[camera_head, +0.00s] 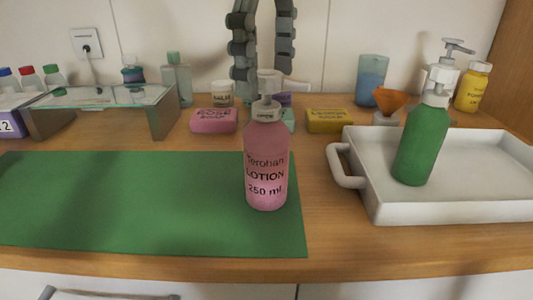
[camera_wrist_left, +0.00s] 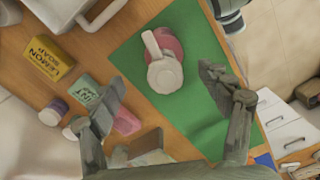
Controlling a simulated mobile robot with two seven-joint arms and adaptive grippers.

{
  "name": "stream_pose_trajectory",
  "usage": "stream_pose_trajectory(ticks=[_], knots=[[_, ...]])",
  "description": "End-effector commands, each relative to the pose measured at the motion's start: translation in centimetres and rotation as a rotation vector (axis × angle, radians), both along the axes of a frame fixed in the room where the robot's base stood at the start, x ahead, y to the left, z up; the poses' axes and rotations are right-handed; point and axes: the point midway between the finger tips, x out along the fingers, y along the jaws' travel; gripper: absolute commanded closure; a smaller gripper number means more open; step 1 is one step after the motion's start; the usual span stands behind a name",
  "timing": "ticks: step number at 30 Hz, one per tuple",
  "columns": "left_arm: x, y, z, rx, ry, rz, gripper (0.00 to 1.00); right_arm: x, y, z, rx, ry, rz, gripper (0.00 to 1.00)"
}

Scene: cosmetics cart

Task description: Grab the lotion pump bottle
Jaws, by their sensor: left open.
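A pink lotion pump bottle (camera_head: 266,170) with a white pump head stands upright near the right edge of the green mat (camera_head: 120,200). In the left wrist view the same bottle (camera_wrist_left: 166,70) is seen from above, with its pump in front of its body. My left gripper (camera_head: 264,75) hangs behind and above the bottle, its fingertips partly hidden by the pump. In the left wrist view my left gripper (camera_wrist_left: 160,77) is open, with a finger on each side of the bottle and a gap to both. My right gripper is not seen.
A white tray (camera_head: 470,205) on the right holds a green pump bottle (camera_head: 423,145). Behind stand a pink soap box (camera_head: 214,121), a yellow soap box (camera_head: 330,121) and a blue cup (camera_head: 371,82). A glass shelf (camera_head: 105,97) is at left. The mat's left part is clear.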

Motion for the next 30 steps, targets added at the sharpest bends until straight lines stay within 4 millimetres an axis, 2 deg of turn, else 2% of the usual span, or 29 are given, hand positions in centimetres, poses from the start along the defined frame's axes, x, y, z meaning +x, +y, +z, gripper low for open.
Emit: stream_pose_trajectory(ticks=[8, 12, 17, 24, 30], knots=[[-0.9, 0.0, -4.0, 0.002, 0.0, 0.0, 0.23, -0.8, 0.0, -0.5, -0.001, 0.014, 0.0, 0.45], [-0.8, 0.0, -5.1, 0.001, 0.0, 0.001, 0.23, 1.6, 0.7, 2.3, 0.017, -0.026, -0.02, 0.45], [-0.8, 0.0, -5.7, -0.001, 0.0, 0.001, 0.23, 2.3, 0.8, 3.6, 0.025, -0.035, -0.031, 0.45], [-0.8, 0.0, -5.7, -0.001, 0.0, 0.001, 0.23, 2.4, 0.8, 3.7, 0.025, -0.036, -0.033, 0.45], [-0.8, 0.0, -5.7, -0.001, 0.0, 0.001, 0.46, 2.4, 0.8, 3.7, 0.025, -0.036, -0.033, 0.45]])
